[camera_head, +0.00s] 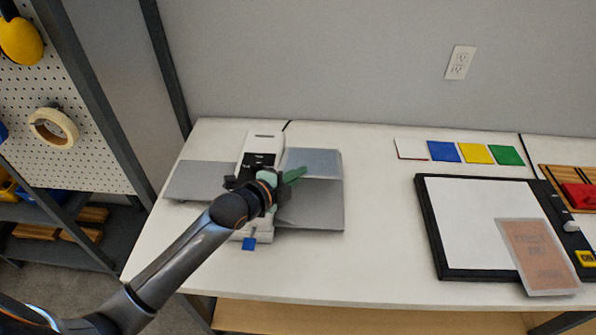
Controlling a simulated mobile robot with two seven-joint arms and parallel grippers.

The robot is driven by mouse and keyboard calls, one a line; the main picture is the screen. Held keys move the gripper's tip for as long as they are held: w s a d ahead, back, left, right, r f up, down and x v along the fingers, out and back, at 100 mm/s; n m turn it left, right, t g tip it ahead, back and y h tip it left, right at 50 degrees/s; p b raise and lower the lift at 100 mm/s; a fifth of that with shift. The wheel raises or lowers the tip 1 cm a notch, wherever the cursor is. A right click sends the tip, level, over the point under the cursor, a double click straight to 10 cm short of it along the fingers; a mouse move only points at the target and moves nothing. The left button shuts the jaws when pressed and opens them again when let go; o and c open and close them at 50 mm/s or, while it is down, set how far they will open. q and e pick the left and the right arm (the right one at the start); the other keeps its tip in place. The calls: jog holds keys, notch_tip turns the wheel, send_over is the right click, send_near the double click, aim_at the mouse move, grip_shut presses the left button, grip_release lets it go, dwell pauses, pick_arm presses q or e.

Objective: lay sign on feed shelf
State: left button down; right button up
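An orange-brown sign (540,258) with blurred lettering, in a pale clear-edged sheet, lies tilted over the lower right corner of a black-framed white board (478,225). A white machine (262,142) stands at the left of the table, with a grey shelf on its left (198,180) and another grey shelf on its right (318,206). I cannot tell which is the feed shelf. My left gripper (268,184) is over the machine's middle, beside a green piece (293,174); whether it grips this is unclear. My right gripper is out of view.
A translucent bluish sheet (313,162) lies at the back of the right shelf. White, blue (443,151), yellow and green squares lie along the table's back. The table middle (385,230) is clear. A pegboard rack (85,130) stands left; a wooden tray (560,178) is at right.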

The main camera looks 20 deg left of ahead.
pick_arm(q)
jog(key=shift+f, duration=0.6)
jog(key=shift+f+b, duration=0.65)
jog(key=shift+f, duration=0.55)
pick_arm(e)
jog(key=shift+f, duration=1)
pick_arm(q)
jog(key=c, duration=1)
grip_release()
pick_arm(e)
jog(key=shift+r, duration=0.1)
pick_arm(q)
jog(key=s+p, duration=0.1)
jog(key=s+d+p, duration=0.1)
jog(key=s, duration=0.1)
jog(key=s+r+p, duration=0.1)
jog(key=shift+s+d, duration=0.15)
jog(key=shift+s, duration=0.2)
jog(key=shift+s+d+r+p, duration=0.2)
jog(key=shift+s+p, duration=0.1)
jog(key=shift+s, duration=0.45)
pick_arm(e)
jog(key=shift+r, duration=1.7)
